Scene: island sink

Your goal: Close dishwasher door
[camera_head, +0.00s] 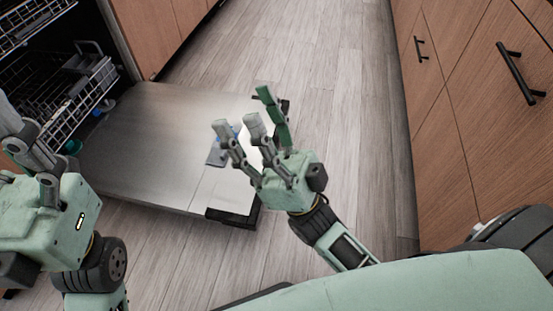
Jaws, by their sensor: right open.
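The dishwasher door (140,150) is open and lies flat, low over the floor, its inner metal face up. The dishwasher's wire racks (75,85) show at the upper left, inside the open cavity. My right gripper (245,120) is open, with its fingers spread, over the door's right end near its outer edge. I cannot tell whether it touches the door. My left gripper (22,130) is at the left edge, near the front of the dishwasher, with its fingers pointing up; its fingertips are partly cut off by the frame.
Wooden cabinets with black handles (520,70) stand along the right side. More wooden cabinet fronts (160,30) continue beyond the dishwasher. The wood-plank floor (330,70) between them is clear.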

